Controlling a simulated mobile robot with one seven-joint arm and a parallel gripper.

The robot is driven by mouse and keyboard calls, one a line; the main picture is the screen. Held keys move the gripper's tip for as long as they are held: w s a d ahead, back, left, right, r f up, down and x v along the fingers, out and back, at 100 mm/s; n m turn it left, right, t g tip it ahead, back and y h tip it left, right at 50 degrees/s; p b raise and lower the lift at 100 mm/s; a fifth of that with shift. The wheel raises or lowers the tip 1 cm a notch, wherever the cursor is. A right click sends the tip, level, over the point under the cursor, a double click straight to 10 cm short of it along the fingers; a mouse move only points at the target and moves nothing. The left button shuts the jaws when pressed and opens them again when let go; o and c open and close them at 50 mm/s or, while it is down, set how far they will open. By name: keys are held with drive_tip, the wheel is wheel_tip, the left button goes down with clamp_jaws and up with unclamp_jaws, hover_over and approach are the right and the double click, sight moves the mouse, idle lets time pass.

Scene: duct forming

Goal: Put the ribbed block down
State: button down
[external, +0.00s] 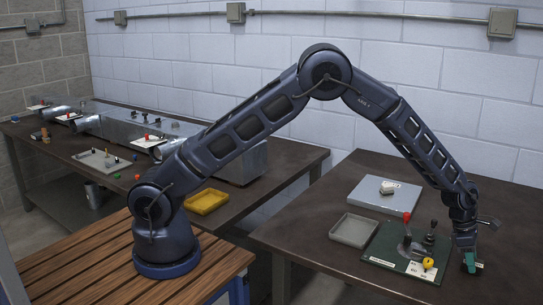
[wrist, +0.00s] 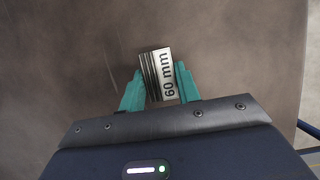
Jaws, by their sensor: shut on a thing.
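The ribbed block (wrist: 152,77) shows in the wrist view between the teal fingers of my gripper (wrist: 158,85). It has dark ridges on its left side and a pale label reading "60 mm". My gripper is shut on it, with a finger on each side. In the external view my gripper (external: 469,262) is low at the right end of the dark table (external: 333,180), beside the green board. The block itself is hard to make out there. I cannot tell whether it touches the table top.
Left of my gripper is a green board (external: 385,245) with a red-knobbed lever (external: 407,217), a black-knobbed lever and a yellow knob (external: 428,263). A grey tray (external: 354,230) and a pale plate (external: 370,194) with a small block lie farther left. Bare table surrounds the block in the wrist view.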

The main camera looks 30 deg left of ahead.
drive_tip(key=shift+f, duration=0.1)
drive_tip(key=c, duration=1)
unclamp_jaws()
drive_tip(key=v, duration=1.2)
drive_tip(key=shift+w+a, duration=0.1)
